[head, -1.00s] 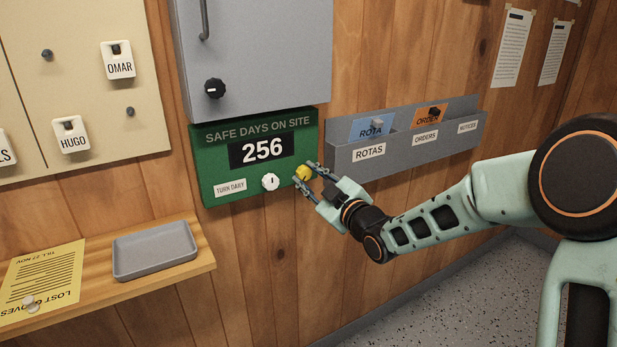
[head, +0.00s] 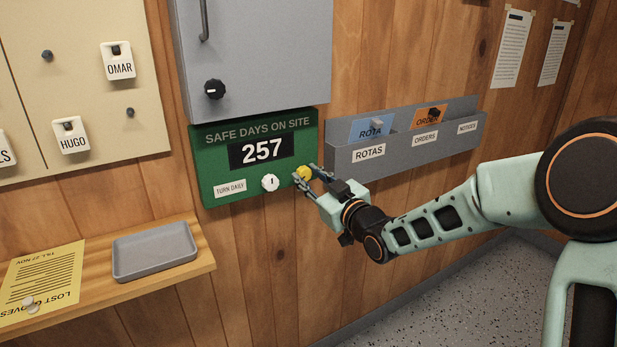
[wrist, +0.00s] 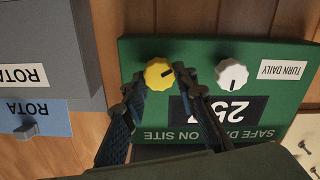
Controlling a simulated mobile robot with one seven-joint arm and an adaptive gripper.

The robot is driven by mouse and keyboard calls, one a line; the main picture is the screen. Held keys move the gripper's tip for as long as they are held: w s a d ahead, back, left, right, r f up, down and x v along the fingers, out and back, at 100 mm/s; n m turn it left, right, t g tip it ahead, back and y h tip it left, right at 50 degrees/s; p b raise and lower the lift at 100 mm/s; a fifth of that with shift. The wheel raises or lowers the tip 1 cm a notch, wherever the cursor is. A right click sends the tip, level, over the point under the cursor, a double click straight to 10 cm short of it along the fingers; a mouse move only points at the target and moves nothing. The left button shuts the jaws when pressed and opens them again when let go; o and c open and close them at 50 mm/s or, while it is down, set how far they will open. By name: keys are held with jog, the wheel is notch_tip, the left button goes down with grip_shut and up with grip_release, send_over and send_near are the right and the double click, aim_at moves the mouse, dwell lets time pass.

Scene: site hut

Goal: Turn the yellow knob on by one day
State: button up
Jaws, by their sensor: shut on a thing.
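The yellow knob (head: 303,172) sits at the lower right of the green "safe days on site" board (head: 205,165). The board's display (head: 262,150) reads 257. My gripper (head: 306,177) is shut on the yellow knob, a finger on each side. My fingers cover part of the display in the wrist view.
A grey cabinet (head: 260,50) with a black knob (head: 214,88) is above the board. A grey wall rack (head: 345,168) holding rota and order cards is close on the right. A wooden shelf (head: 200,262) with a grey tray (head: 155,265) juts out lower left.

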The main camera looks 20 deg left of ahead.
jog(key=shift+m, duration=1.1)
jog(key=o, duration=1.2)
jog(key=shift+c, duration=0.2)
jog(key=shift+d, duration=0.1)
jog(key=v, duration=1.1)
jog(key=shift+s+d, duration=0.3)
